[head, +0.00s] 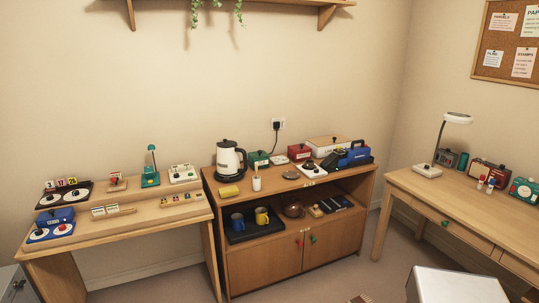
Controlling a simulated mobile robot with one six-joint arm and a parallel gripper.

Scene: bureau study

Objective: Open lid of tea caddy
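A small green box (258,159) stands on top of the wooden cabinet (224,198), just right of the kettle; it looks closed, with a small light detail on its front. A small red box (299,152) stands farther right on the same top, and its lid also looks shut. I cannot tell for sure from this distance which of the two is the tea caddy. My gripper is not in view.
Desks stand left (120,222) and right (408,188). A pale box-shaped top (455,287) is at lower right. Some floor (330,280) shows clear.

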